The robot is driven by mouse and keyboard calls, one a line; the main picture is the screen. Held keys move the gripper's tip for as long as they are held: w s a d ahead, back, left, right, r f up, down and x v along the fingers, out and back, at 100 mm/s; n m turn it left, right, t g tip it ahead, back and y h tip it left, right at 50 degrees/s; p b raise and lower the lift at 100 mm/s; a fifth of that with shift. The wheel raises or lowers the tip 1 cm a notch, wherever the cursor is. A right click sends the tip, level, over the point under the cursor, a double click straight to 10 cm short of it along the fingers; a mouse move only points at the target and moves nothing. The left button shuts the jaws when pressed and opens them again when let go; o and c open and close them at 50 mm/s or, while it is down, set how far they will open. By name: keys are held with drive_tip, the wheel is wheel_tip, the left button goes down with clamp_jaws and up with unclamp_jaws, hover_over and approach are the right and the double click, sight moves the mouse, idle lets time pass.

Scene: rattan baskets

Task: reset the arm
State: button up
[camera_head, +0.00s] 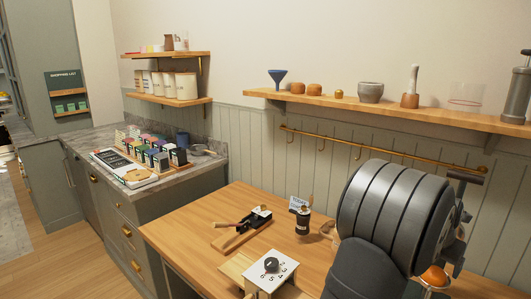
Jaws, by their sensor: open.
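My gripper does not show in the head view, and I see no fingertips. A large dark grey banded cylinder (388,215) takes up the right front, above a dark rounded shape. I cannot tell whether these are parts of my arm. They hide the right part of the wooden worktop (190,232).
On the worktop are a white numbered dial box (268,272), a small wooden tool (243,228) and a dark jar (302,221). An orange round thing (435,277) is at lower right. A wall shelf (400,108) holds several items. The worktop's left part is clear.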

sight(436, 269)
drive_tip(key=v, duration=1.2)
drive_tip(key=x, duration=1.7)
drive_tip(key=shift+r, duration=0.1)
wheel_tip(436, 269, up, 8)
drive_tip(key=shift+r, duration=0.25)
drive_tip(key=shift+s+d+f, duration=0.1)
drive_tip(key=shift+s+f, duration=0.15)
drive_tip(key=shift+s, duration=0.35)
drive_tip(key=shift+s+d+f, duration=0.1)
drive_tip(key=shift+s+f, duration=0.15)
drive_tip(key=shift+s, duration=0.3)
drive_tip(key=shift+s+f+m, duration=0.15)
drive_tip(key=shift+s+m, duration=0.15)
drive_tip(key=shift+s, duration=0.2)
